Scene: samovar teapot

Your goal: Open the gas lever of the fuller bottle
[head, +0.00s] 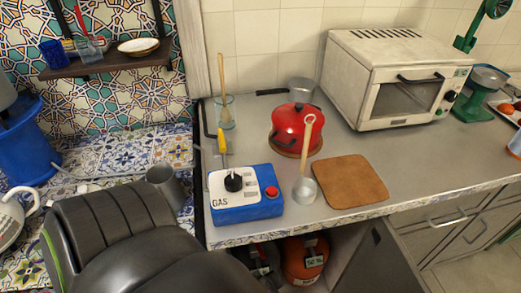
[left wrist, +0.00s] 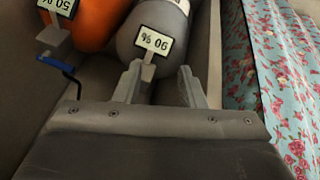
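Two gas bottles stand in the open cabinet under the counter. The orange bottle (head: 297,262) has a label that seems to read 50 %; it also shows at the top left of the left wrist view (left wrist: 92,22). The grey bottle (left wrist: 158,18) has a label (left wrist: 160,42) that seems to read 90 %, upside down in that view. A blue lever (left wrist: 60,68) is on the orange bottle's valve. My left gripper (left wrist: 160,82) is open, its fingers either side of the grey bottle's valve, without visible grip; its lever is not clearly seen. My right gripper is not in view.
A blue gas box (head: 245,208), a red kettle (head: 292,128), a ladle (head: 304,190) and a brown board (head: 350,182) stand on the counter (head: 425,160). A flowered cloth (left wrist: 275,80) borders the right of the wrist view. The cabinet space is narrow.

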